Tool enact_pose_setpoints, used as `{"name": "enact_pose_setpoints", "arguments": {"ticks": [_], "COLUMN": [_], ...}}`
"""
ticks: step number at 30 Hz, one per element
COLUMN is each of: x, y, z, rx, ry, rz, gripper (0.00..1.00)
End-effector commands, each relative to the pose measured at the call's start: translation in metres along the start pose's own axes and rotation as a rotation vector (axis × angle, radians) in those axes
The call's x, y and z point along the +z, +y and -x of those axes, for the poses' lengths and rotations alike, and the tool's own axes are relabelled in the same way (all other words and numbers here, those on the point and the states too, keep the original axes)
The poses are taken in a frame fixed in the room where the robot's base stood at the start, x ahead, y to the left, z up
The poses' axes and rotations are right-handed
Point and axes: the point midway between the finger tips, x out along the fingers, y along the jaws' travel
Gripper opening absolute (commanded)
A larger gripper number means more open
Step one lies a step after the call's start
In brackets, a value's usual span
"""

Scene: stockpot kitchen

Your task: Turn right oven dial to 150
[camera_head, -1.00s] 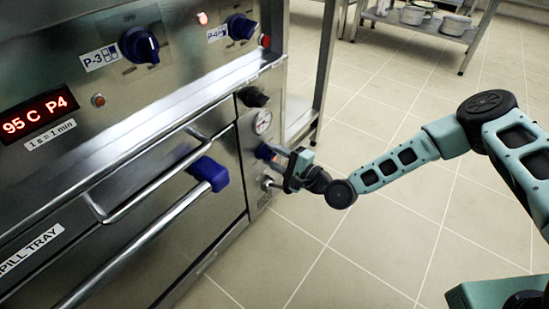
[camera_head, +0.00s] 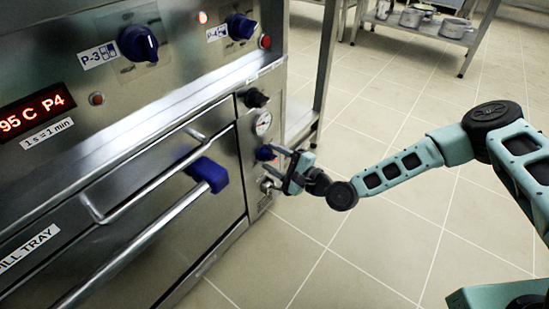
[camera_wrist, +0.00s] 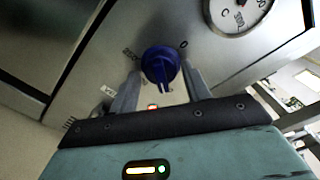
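A small blue dial (camera_head: 265,153) sits on the narrow steel panel right of the oven door, below a round gauge (camera_head: 263,123). In the wrist view the blue dial (camera_wrist: 161,66) is ahead of my gripper, with a 0 mark to its upper right and other markings on its left too small to read surely. My gripper (camera_head: 276,160) is just in front of the panel. In the wrist view my gripper (camera_wrist: 160,88) is open, one finger on each side of the dial with gaps. The dial's exact setting is unclear.
Blue P-3 (camera_head: 139,43) and P-4 (camera_head: 240,27) knobs and a red display (camera_head: 36,112) reading "95 C P4" are on the upper panel. A black knob (camera_head: 256,98) is above the gauge. A blue-ended door handle (camera_head: 209,174) juts out left of the gripper. Tiled floor (camera_head: 330,260) is clear.

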Motion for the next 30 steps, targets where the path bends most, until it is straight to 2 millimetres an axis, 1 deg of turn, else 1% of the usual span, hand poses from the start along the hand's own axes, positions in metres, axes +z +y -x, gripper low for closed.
{"name": "enact_pose_setpoints", "arguments": {"ticks": [9, 11, 14, 17, 30], "x": [0.000, 0.000, -0.001, 0.000, 0.000], "y": [-0.001, -0.002, -0.003, -0.004, -0.003], "z": [0.000, 0.002, 0.011, 0.028, 0.129], "rx": [-0.003, -0.003, -0.003, -0.002, -0.002], "ry": [0.001, 0.001, 0.003, 0.004, 0.003], "rz": [0.001, 0.001, 0.001, 0.000, 0.000], "gripper": [0.58, 0.58, 0.58, 0.58, 0.58]}}
